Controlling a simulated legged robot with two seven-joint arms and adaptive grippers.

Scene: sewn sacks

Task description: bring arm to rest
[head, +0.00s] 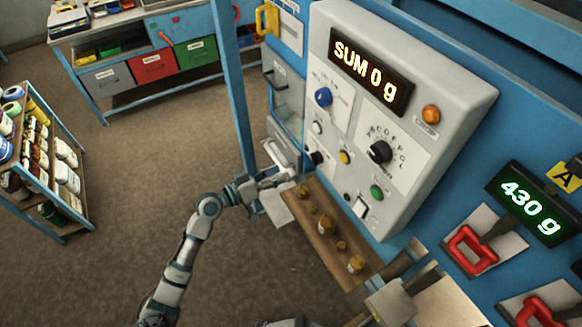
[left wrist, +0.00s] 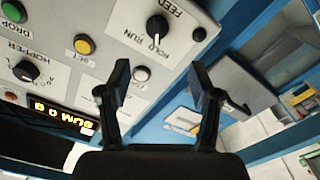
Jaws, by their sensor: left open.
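My left arm (head: 178,270) reaches up from the bottom left of the head view, bent at its joints. Its gripper (head: 284,178) is beside the lower left of the grey control panel, above the far end of a wooden shelf; its fingers are small there. In the left wrist view the two dark fingers of the left gripper (left wrist: 160,85) stand apart, with nothing between them. The panel face (left wrist: 100,35) lies beyond them, with a black knob (left wrist: 158,27) and a white button (left wrist: 141,74).
The grey control panel (head: 318,80) shows SUM 0 g. The wooden shelf (head: 328,240) below holds several brass weights. A 430 g display (head: 526,203) and red handles (head: 472,250) are at right. A bottle rack (head: 62,222) stands left; the floor (head: 130,190) between is clear.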

